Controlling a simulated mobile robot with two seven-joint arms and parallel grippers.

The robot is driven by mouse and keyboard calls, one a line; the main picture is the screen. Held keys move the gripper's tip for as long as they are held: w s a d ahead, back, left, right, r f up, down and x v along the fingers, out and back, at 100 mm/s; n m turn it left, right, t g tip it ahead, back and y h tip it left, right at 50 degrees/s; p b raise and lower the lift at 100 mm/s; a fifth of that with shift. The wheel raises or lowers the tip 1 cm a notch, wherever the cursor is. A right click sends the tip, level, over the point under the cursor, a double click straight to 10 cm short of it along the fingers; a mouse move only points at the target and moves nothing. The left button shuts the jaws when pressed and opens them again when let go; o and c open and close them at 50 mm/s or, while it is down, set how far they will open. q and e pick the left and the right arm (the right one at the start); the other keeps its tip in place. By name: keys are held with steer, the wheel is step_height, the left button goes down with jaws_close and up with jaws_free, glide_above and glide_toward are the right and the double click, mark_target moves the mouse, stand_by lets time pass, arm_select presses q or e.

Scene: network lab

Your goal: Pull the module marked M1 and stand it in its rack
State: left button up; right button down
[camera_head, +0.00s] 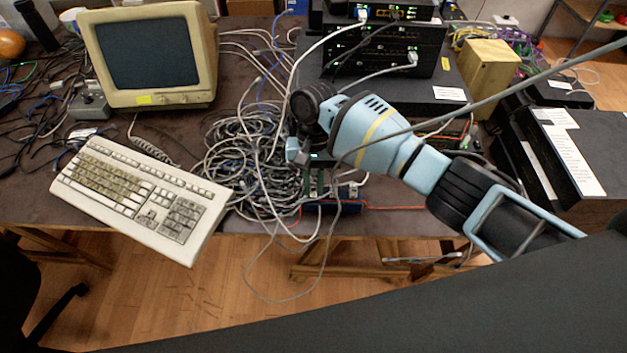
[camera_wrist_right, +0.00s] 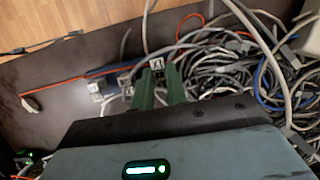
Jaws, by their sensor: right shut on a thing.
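My right gripper (camera_head: 316,190) reaches down at the front of the table, beside the cable tangle. In the right wrist view its two green fingers (camera_wrist_right: 160,82) are shut on a small pale-topped module (camera_wrist_right: 157,63), which shows between the tips. Its marking is too small to read. A low blue rack (camera_head: 330,208) lies directly below the gripper near the table's front edge; it also shows in the wrist view (camera_wrist_right: 72,84). Other pale module tops (camera_wrist_right: 96,88) show beside the held one. I cannot tell whether the held module is still seated. My left gripper is out of view.
A tangle of grey cables (camera_head: 245,165) lies left of the gripper, and loose loops hang over the table edge. A keyboard (camera_head: 140,195) and an old monitor (camera_head: 150,55) stand further left. Black network boxes (camera_head: 385,55) are stacked behind. A red cable (camera_head: 405,208) runs right.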

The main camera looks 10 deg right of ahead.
steer(key=c, duration=1.3)
jaws_free()
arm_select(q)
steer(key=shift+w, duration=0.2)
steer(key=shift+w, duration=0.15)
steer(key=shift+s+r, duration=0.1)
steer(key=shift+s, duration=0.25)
arm_select(e)
steer(key=v, duration=0.7)
steer(key=shift+w+r, duration=0.1)
steer(key=shift+r, duration=0.25)
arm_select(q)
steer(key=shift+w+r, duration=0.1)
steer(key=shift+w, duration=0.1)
